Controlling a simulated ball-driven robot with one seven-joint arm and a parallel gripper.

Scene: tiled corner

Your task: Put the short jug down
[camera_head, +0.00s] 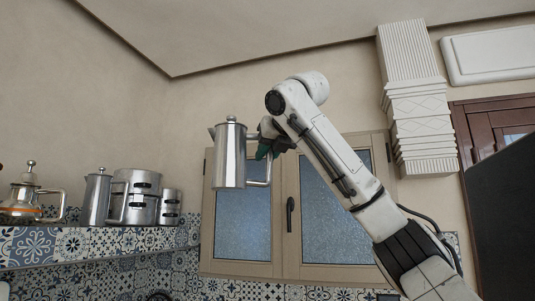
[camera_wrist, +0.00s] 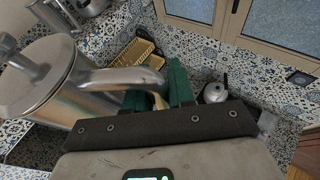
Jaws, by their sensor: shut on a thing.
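The short jug (camera_head: 230,160) is polished steel with a knobbed lid, a small spout and a side handle. It hangs upright in the air in front of the window, left of my gripper (camera_head: 268,148). My gripper is shut on its handle; the green fingers show near the handle's upper part. In the wrist view the jug (camera_wrist: 72,98) fills the left side, and its handle runs to the green fingers of my gripper (camera_wrist: 160,92). The exact grip is partly hidden behind the dark gripper body.
A tiled ledge (camera_head: 85,245) at left holds a pot with an orange band (camera_head: 28,208), another steel jug (camera_head: 96,200) and steel canisters (camera_head: 138,203). The wrist view shows a yellowish rack (camera_wrist: 136,56) and a small metal pot (camera_wrist: 214,92) below. The window (camera_head: 283,225) is behind.

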